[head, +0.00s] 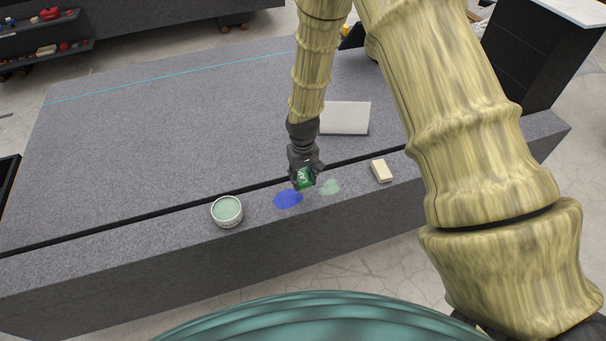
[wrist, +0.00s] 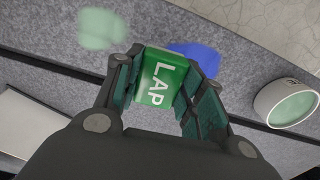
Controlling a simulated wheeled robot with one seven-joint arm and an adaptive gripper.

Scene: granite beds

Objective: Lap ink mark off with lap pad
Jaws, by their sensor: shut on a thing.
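A green lap pad (wrist: 158,80) with the white word "LAP" on it is held between the fingers of my gripper (wrist: 160,82). In the head view my gripper (head: 305,176) hangs just behind the ink mark, with the lap pad (head: 306,179) in it. I cannot tell whether the pad touches the granite.
A pale green patch (head: 329,187) lies right of the ink mark. A round tin of pale green stuff (head: 227,211) stands to the left. A cream block (head: 382,171) lies to the right. A light grey plate (head: 345,118) lies behind a dark groove. The bed's left part is clear.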

